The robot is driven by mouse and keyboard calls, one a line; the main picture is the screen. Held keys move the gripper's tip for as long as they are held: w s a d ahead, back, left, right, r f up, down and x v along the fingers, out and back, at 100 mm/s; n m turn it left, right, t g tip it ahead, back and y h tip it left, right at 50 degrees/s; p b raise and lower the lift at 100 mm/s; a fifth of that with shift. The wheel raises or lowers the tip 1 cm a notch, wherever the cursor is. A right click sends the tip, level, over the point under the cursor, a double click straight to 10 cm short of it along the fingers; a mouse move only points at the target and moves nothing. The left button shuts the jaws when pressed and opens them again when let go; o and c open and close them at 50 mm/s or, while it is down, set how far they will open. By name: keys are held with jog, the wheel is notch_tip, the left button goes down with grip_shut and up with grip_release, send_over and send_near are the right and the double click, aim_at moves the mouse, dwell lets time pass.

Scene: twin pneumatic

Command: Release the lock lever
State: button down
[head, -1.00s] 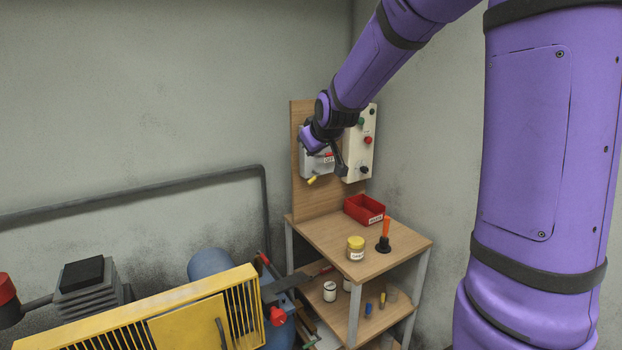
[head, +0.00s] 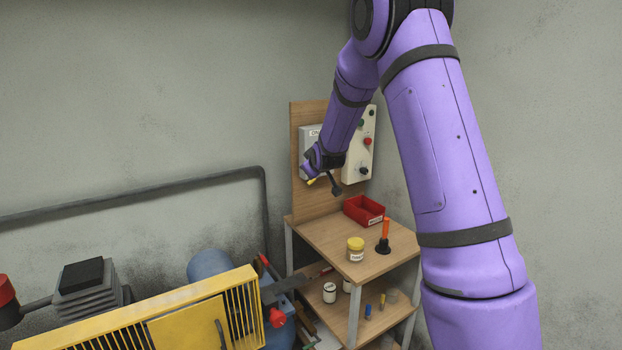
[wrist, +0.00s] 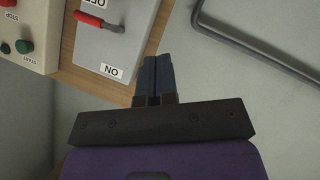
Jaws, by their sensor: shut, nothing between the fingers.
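A lever with a red grip (wrist: 91,19) is mounted on a grey box (wrist: 128,38) in the wrist view. Its grip lies by the OFF label, and an ON label sits lower on the box. My gripper (wrist: 155,62) is shut and empty, with its fingertips beside the box near the ON label. Any contact cannot be told. A yellow tip (head: 311,181) shows just under my wrist. Which one is the lock lever is unclear.
A cream control panel (head: 359,145) with buttons stands right of the box. Below, a wooden shelf unit (head: 315,238) carries a red bin (head: 364,210), a yellow-lidded jar (head: 356,248) and an orange-handled tool (head: 385,232). Yellow-guarded machinery (head: 120,325) fills the lower left.

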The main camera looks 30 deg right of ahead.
jog(key=s+d+f+x, duration=0.1)
jog(key=f+x, duration=0.1)
jog(key=x, duration=1)
jog(key=shift+d+f, duration=0.25)
